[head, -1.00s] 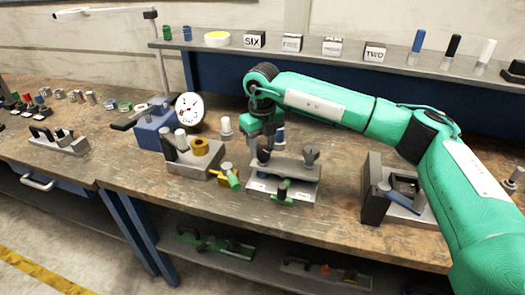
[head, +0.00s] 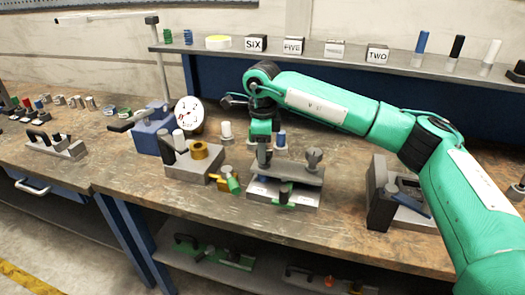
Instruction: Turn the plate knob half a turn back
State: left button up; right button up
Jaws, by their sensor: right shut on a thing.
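A grey fixture stands mid-bench, with a flat grey plate (head: 292,173) above a light metal base (head: 305,197). A dark grey knob (head: 313,158) stands upright on the plate's right end. My right gripper (head: 263,150) points down at the plate's left end and is shut on the plate knob there, which its jaws mostly hide. My left gripper is out of the picture.
A grey block with a brass ring (head: 199,150) and a yellow-green valve-like piece (head: 229,182) stand close left of the fixture. A black and grey clamp block (head: 384,195) stands to the right. A dial gauge (head: 189,113) is behind left. Bare bench lies in front.

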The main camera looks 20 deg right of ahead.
jog(key=n, duration=0.2)
jog(key=n+b, duration=0.1)
jog(key=n, duration=0.2)
jog(key=shift+s+a+f+n, duration=0.1)
jog(key=shift+s+f+n, duration=0.1)
jog(key=shift+f+n, duration=0.15)
jog(key=n+b, duration=0.1)
jog(key=n, duration=0.4)
jog(key=shift+s, duration=0.1)
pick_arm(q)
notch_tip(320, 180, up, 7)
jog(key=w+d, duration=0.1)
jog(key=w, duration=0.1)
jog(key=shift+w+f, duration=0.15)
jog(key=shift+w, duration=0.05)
pick_arm(e)
jog(key=shift+n, duration=0.65)
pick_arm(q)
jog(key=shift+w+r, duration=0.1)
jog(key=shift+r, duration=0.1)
pick_arm(e)
jog(key=o, duration=0.9)
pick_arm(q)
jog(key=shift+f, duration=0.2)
pick_arm(e)
jog(key=shift+o, duration=0.4)
jog(key=shift+r, duration=0.15)
jog(key=shift+r, duration=0.15)
